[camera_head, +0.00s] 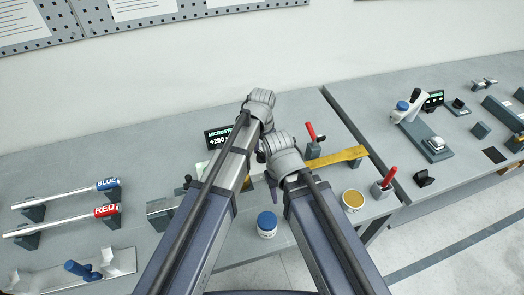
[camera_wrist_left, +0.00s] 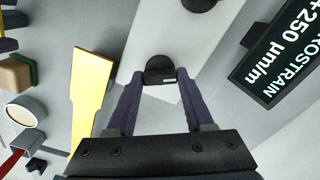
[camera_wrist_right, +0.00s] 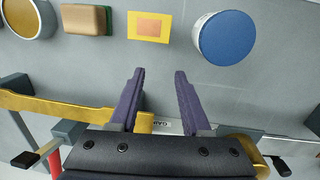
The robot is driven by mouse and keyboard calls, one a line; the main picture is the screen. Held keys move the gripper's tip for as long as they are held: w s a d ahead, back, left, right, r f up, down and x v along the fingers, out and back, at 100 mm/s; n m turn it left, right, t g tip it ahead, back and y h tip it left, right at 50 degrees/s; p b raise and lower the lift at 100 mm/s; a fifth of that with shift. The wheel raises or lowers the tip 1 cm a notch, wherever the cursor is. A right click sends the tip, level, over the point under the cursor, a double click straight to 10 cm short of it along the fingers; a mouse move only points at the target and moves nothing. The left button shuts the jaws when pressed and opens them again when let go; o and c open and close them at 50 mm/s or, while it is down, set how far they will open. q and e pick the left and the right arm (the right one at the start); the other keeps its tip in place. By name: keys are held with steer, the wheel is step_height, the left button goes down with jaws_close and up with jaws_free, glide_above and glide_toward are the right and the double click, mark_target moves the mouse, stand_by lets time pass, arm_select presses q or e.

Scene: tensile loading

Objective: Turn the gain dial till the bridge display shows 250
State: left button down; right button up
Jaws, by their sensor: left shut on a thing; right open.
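The bridge display (camera_head: 217,137) stands at the back of the bench in the head view. In the left wrist view the display (camera_wrist_left: 285,55) reads +250 µm/m. A black dial (camera_wrist_left: 160,68) with a small pale mark sits on a light panel (camera_wrist_left: 205,45). My left gripper (camera_wrist_left: 160,78) is shut on this dial, one finger on each side. In the head view my arms hide the dial and most of both grippers. My right gripper (camera_wrist_right: 159,74) is open and empty above the bench, with a small yellow-and-orange card beyond its fingertips.
A yellow flat specimen (camera_head: 336,158) lies near red-handled tools on the right. Blue (camera_head: 107,185) and red (camera_head: 106,210) labelled rods rest on stands at left.

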mark_target(262, 153)
arm_select(q)
steer(key=shift+c, duration=1.4)
jaws_free()
step_height(262, 153, up, 8)
steer(key=p, duration=0.8)
arm_select(e)
step_height(262, 153, up, 8)
arm_select(q)
steer(key=shift+f, duration=0.1)
arm_select(e)
steer(key=shift+f, duration=0.1)
